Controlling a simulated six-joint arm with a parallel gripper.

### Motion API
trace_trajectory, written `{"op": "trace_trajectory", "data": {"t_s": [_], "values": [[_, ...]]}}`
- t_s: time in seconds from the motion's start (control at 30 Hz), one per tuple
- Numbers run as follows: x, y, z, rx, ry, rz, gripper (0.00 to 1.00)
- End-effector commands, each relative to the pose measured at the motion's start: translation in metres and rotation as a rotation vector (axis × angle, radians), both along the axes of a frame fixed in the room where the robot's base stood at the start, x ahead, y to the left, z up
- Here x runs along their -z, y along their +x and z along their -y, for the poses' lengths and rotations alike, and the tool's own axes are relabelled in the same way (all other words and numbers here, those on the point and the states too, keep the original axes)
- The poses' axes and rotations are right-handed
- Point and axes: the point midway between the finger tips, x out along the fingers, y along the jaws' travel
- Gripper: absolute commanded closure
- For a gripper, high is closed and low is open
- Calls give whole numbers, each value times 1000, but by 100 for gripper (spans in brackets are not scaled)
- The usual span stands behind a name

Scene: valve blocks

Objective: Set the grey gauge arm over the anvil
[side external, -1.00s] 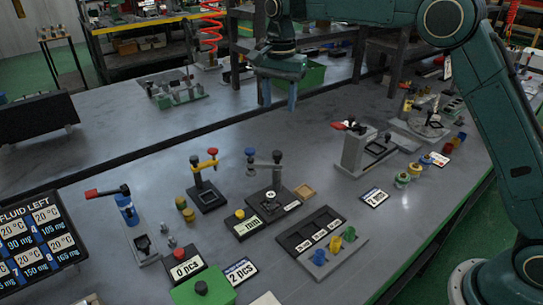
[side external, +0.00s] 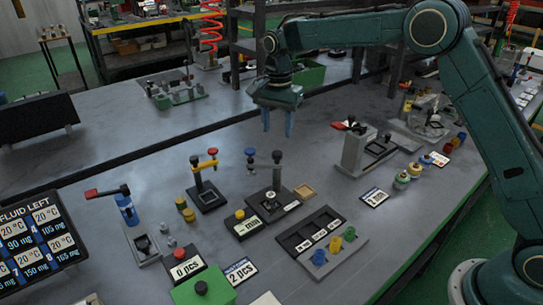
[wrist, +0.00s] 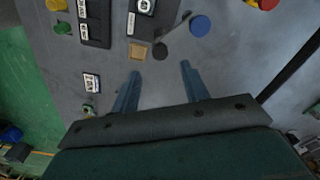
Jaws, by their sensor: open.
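The grey gauge arm (side external: 264,162) sits on an upright post, with a blue knob (side external: 250,152) at its left end and a black knob (side external: 277,156) over the post. The pale round anvil (side external: 271,195) is on the dark base below; the arm's blue end points away from it. In the wrist view, the blue knob (wrist: 200,25) is at top right and the anvil (wrist: 143,5) at the top edge, with the arm (wrist: 180,37) swung off to the side. My gripper (side external: 278,130) is open and empty, fingers down, above and behind the gauge, touching nothing.
A similar stand with a yellow arm and red knob (side external: 208,163) is left of the gauge. A display with a yellow button (side external: 240,214) is in front, a small tan tray (side external: 304,192) to the right. A grey fixture with a red handle (side external: 360,150) stands farther right.

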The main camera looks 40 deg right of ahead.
Motion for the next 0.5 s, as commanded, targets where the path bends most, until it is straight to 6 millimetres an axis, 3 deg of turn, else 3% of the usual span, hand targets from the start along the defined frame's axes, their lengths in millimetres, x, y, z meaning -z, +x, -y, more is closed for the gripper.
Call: {"op": "trace_trajectory", "data": {"t_s": [0.3, 0.5], "values": [[48, -1, 0, 0, -1, -4, 55], [65, 0, 0, 0, 0, -1, 55]]}}
